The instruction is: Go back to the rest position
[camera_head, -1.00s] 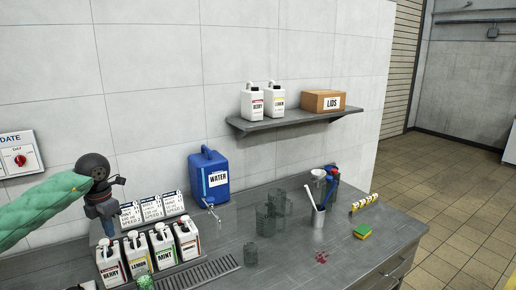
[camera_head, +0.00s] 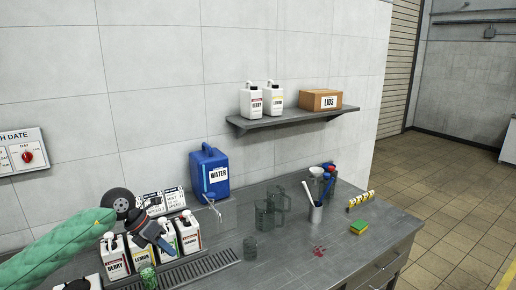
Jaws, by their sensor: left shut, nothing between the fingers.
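My left gripper (camera_head: 160,241) comes in from the left on a green-sleeved arm. It is shut and empty, in front of the row of white pump bottles on the counter. It hides parts of the mint bottle and the cards behind. The berry bottle (camera_head: 114,262), the lemon bottle (camera_head: 140,255) and the caramel bottle (camera_head: 189,233) show around it. I cannot tell whether it touches them. My right gripper is not in view.
A blue water jug (camera_head: 210,173), clear jugs (camera_head: 265,215), a cup with tools (camera_head: 316,211) and a yellow-green sponge (camera_head: 359,228) stand on the counter (camera_head: 290,250). A wall shelf (camera_head: 290,119) holds two bottles and a lids box (camera_head: 321,100). A red spill lies at front.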

